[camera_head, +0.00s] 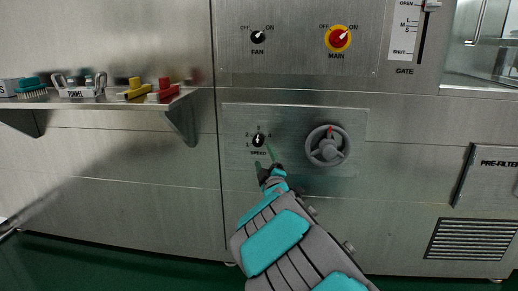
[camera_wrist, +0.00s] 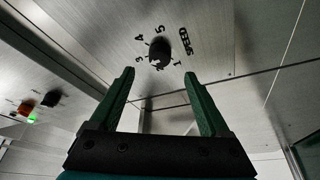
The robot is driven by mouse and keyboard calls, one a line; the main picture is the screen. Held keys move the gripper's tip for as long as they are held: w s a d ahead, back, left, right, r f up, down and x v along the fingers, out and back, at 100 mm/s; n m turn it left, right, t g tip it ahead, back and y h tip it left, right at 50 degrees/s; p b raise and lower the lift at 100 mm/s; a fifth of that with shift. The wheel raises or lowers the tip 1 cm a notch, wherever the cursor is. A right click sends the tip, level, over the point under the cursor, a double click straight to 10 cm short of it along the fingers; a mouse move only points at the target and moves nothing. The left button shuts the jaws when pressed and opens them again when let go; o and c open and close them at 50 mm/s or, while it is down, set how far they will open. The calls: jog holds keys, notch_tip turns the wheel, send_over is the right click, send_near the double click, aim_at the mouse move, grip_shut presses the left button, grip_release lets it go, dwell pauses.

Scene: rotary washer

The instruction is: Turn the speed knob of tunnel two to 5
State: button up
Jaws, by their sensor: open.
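The black speed knob (camera_head: 258,140) is on the steel panel, with numbers around it and the word SPEED below. In the wrist view the knob (camera_wrist: 158,48) shows numbers 1 to 5 around it. Its pale mark seems to face the side between 2 and 3, but is small and unclear. My gripper (camera_head: 264,157) is just below and in front of the knob. In the wrist view my gripper (camera_wrist: 160,73) has its green fingers wide apart, nothing between them, with the knob beyond the tips. No tunnel number is legible on this panel.
A grey handwheel (camera_head: 327,146) stands out right of the knob. Above are the FAN knob (camera_head: 258,37), the red MAIN switch (camera_head: 338,38) and the GATE slider (camera_head: 431,6). A shelf (camera_head: 150,104) with several small items juts out at left.

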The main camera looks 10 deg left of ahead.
aim_at(258, 144)
jog(key=shift+x, duration=3.85)
grip_shut()
